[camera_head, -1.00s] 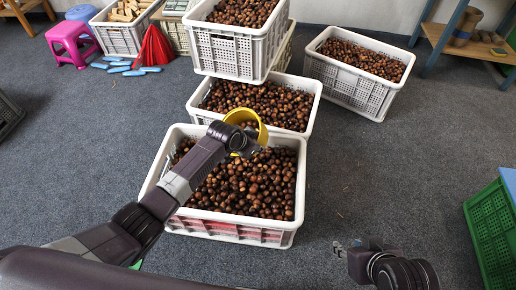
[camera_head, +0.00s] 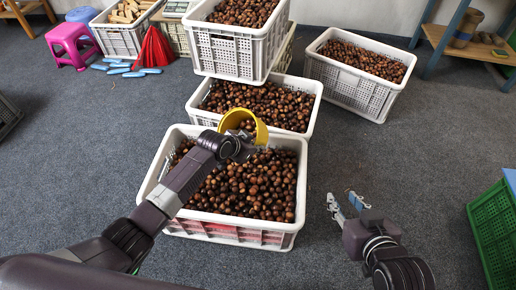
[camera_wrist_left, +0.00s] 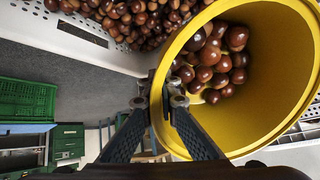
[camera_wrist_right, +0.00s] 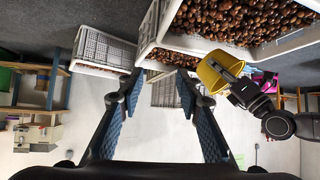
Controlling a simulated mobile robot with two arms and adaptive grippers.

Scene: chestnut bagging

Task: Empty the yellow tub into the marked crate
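The yellow tub (camera_head: 261,132) is tilted above the far edge of the front white crate (camera_head: 215,222), which is full of chestnuts and shows red through its lower wall. In the left wrist view, the tub (camera_wrist_left: 266,121) has several chestnuts (camera_wrist_left: 215,63) inside. My left gripper (camera_head: 240,143) is shut on the tub's rim; in the left wrist view its fingertips (camera_wrist_left: 172,95) meet at that rim. My right gripper (camera_head: 347,204) is open and empty, to the right of the front crate. Its fingers (camera_wrist_right: 158,90) are spread apart in the right wrist view.
Another chestnut crate (camera_head: 309,118) stands just behind the front one, with a raised crate (camera_head: 222,55) behind that. A further full crate (camera_head: 345,88) is at the back right. A green crate (camera_head: 494,225) stands at the right edge.

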